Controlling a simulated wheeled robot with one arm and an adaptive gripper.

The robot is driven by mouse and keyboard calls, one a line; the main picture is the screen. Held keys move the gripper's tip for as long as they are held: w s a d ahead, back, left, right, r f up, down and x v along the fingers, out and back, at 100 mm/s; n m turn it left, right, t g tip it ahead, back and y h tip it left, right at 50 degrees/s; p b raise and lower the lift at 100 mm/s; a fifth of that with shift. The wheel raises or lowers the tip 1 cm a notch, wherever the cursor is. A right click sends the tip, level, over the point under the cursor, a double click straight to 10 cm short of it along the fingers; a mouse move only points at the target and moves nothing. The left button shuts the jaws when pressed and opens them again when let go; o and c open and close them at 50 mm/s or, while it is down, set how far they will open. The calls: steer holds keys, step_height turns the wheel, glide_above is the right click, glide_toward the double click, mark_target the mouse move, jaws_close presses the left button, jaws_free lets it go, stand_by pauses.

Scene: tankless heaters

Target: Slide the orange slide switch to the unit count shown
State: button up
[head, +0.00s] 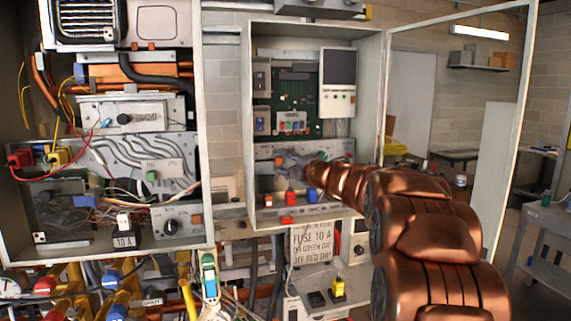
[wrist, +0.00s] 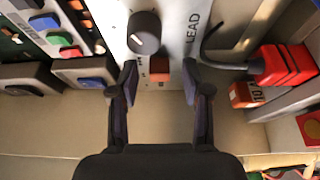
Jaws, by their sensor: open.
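The orange slide switch (wrist: 159,68) shows in the wrist view as a small orange-red block on a pale panel, just beside a dark round knob (wrist: 144,32). My gripper (wrist: 159,78) is open, with one dark fingertip on each side of the switch and a gap visible on both sides. I cannot tell whether the fingertips touch the panel. In the head view my gripper (head: 284,160) is at the lower panel of the right cabinet, and the switch between the fingers cannot be made out. Small marks beside the switch are too small to read.
The wrist view shows a red plug (wrist: 285,65) with a black cable at right and coloured buttons (wrist: 60,38) at left. In the head view, the right cabinet's door (head: 500,140) stands open beside my arm. A printed sign (head: 311,244) hangs below the cabinet.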

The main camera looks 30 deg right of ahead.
steer(key=s+d, duration=0.1)
steer(key=s, duration=1.1)
steer(key=shift+d, duration=0.4)
steer(key=shift+w, duration=0.1)
